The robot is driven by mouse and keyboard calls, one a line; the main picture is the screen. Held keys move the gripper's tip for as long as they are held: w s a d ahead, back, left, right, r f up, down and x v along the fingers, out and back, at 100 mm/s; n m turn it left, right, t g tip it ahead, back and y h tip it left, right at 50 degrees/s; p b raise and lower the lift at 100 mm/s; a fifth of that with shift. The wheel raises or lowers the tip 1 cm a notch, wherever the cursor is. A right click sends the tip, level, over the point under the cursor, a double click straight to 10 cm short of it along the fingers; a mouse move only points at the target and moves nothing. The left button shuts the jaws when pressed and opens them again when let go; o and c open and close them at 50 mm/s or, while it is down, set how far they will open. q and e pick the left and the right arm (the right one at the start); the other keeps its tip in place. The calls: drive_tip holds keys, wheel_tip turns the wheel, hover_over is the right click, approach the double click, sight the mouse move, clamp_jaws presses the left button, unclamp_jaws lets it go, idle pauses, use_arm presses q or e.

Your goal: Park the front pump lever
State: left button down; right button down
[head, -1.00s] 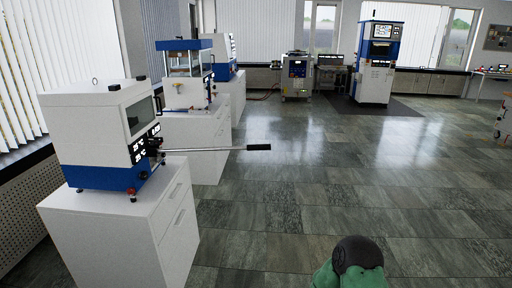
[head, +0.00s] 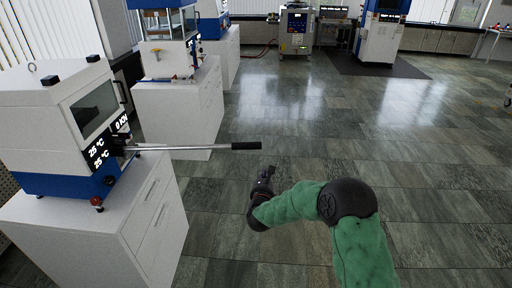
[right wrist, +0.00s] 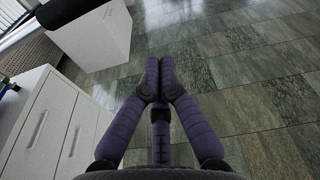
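The front pump lever (head: 195,147) is a long metal rod with a black grip (head: 246,146). It sticks out nearly level to the right from the front of the nearest white and blue press (head: 62,125). My right gripper (head: 267,172) shows small and dark in the head view, just below and right of the lever's grip, apart from it in the picture. In the right wrist view its purple fingers (right wrist: 160,68) meet at the tips with nothing between them. My left gripper is out of view.
The front press stands on a white cabinet (head: 150,215) with drawers. A second press (head: 165,45) on another cabinet (head: 180,110) stands behind it. The tiled floor (head: 330,130) to the right is open. A tall blue and white machine (head: 380,35) stands far back.

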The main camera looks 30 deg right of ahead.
drive_tip(key=w+d+r+b, duration=0.2)
drive_tip(key=w+d, duration=0.2)
drive_tip(key=w, duration=0.4)
drive_tip(key=shift+r+b, duration=0.3)
drive_tip(key=shift+r, duration=0.05)
drive_tip(key=shift+d+r, duration=0.1)
drive_tip(key=shift+r, duration=0.05)
